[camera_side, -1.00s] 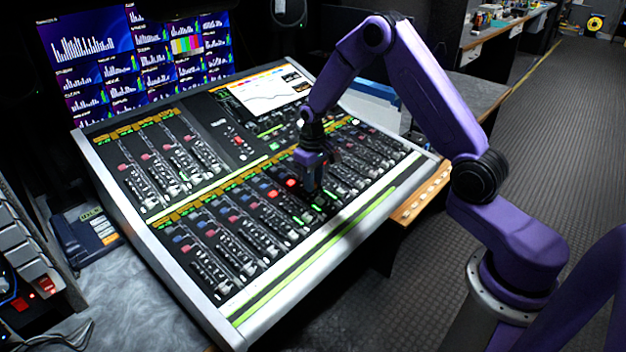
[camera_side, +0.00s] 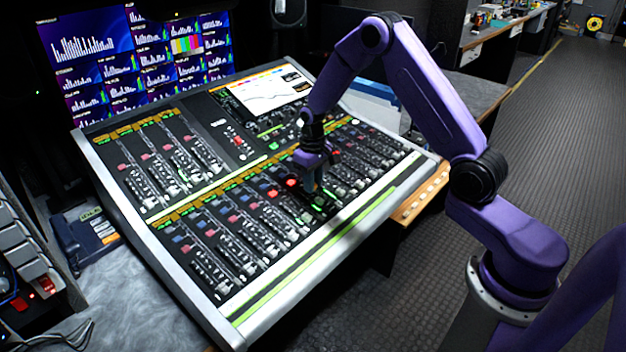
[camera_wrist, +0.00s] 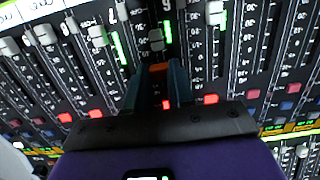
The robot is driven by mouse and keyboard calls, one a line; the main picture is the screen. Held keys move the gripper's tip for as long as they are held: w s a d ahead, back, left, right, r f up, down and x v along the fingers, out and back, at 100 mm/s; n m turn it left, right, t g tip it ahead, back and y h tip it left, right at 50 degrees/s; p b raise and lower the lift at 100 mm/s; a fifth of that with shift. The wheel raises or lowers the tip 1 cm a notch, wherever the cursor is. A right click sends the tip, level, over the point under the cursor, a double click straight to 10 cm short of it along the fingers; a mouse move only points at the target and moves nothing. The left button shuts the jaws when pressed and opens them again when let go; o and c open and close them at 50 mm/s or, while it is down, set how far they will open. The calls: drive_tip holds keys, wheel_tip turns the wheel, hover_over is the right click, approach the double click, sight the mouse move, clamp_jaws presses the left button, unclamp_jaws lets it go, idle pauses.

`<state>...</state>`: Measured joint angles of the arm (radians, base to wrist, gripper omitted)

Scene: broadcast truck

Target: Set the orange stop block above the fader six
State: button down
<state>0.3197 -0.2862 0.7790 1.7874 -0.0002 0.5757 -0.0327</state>
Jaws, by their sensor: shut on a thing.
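My gripper (camera_side: 314,188) is over the lower fader bank of the mixing console, pointing down. In the wrist view my gripper (camera_wrist: 158,72) is shut on the orange stop block (camera_wrist: 158,68), a small piece between the fingertips. A grey fader cap (camera_wrist: 156,40) lies just beyond the block, in line with it. Whether the block touches the console surface I cannot tell. The block cannot be made out in the side view. I cannot read which fader is number six.
The sloping console (camera_side: 168,242) has other fader caps standing close on both sides, such as a light one (camera_wrist: 214,12) at the right. Lit red buttons (camera_wrist: 211,99) lie near the fingers. A screen (camera_side: 262,95) is at the console's back.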

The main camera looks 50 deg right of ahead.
drive_tip(key=shift+w+f, duration=0.2)
drive_tip(key=shift+f, duration=1.3)
drive_tip(key=c, duration=0.9)
unclamp_jaws()
wheel_tip(320, 180, up, 17)
drive_tip(key=shift+r, duration=0.2)
